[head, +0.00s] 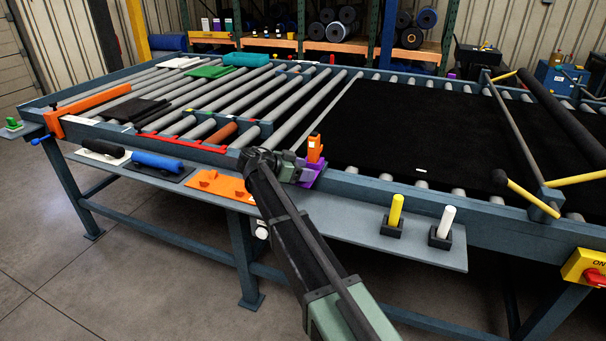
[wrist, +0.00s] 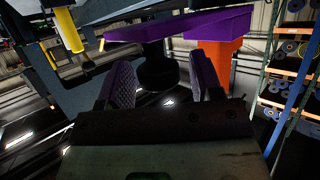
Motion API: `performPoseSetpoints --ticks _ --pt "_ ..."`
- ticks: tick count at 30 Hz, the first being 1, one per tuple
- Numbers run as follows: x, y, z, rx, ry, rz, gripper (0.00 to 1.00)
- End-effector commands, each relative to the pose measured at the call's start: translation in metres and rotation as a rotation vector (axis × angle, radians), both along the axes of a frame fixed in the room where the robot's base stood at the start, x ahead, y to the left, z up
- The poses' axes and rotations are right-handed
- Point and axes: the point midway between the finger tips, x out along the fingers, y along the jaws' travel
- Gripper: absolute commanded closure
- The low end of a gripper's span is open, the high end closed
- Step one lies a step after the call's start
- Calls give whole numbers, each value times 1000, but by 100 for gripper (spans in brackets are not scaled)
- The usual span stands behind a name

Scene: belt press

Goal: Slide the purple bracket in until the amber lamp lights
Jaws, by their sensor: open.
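The purple bracket (head: 314,176) sits at the conveyor's near rail, partly hidden behind my gripper. An orange block (head: 315,148) stands upright at it. In the wrist view the bracket (wrist: 205,24) spans the top, with the orange block (wrist: 222,55) at right. A dark round knob (wrist: 158,72) projects from the bracket's side toward my gripper. My gripper (head: 288,167) is at the bracket's left in the head view. In the wrist view its open fingers (wrist: 163,78) stand on either side of the knob, with gaps visible. I cannot make out a lit amber lamp.
The shelf (head: 360,220) under the rail holds a yellow peg (head: 396,210), a white peg (head: 445,222), orange parts (head: 222,185) and a blue roll (head: 157,162). The black belt (head: 420,125) covers the rollers at right. An orange bar (head: 95,110) lies at left.

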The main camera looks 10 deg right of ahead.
Motion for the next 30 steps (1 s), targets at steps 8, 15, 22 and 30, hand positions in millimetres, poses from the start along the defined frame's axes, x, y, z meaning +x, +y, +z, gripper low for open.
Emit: performPoseSetpoints --ticks 8,15,22,30 --pt "0 0 1 0 1 1 54" --pt "0 0 1 0 1 1 91" --pt "2 0 1 0 1 0 100" --pt "29 -17 1 0 1 0 100"
